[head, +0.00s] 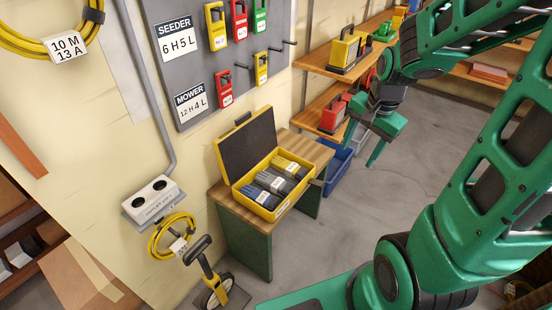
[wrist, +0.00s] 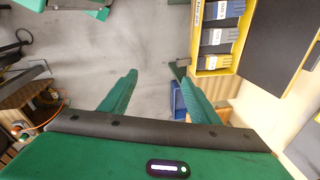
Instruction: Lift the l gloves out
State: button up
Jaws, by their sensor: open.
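An open yellow case (head: 251,192) with a dark lid tipped back stands on a small wooden-topped bench. The labels are too small to read, so I cannot tell which is l. The case also shows at upper right in the wrist view (wrist: 238,53). My gripper (head: 361,148) is open and empty, right of the case and apart from it, fingers pointing down.
The bench (head: 228,203) stands against the wall. Above hangs a grey board (head: 190,78) with tags and hooks. Shelves (head: 325,58) with cases line the wall behind. A blue bin (head: 338,167) stands on the floor beyond the bench. Bare floor (head: 360,225) lies right of it.

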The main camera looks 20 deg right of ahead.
jog(key=w+a+f+m+t+y, duration=0.1)
jog(key=w+a+f+m, duration=0.25)
jog(key=w, duration=0.25)
jog(key=w+a+f+m+t+y, duration=0.1)
jog(key=w+a+f+m, duration=0.2)
jog(key=w+f, duration=0.3)
jog(key=m+t+y, duration=0.2)
jog(key=m, duration=0.7)
send_over(277, 182)
notch_tip(277, 182, down, 8)
jog(key=shift+s+f, duration=0.1)
jog(key=shift+f, duration=6.55)
jog(key=c, duration=0.9)
jog(key=shift+o, duration=0.2)
jog(key=shift+r, duration=0.1)
notch_tip(277, 182, up, 11)
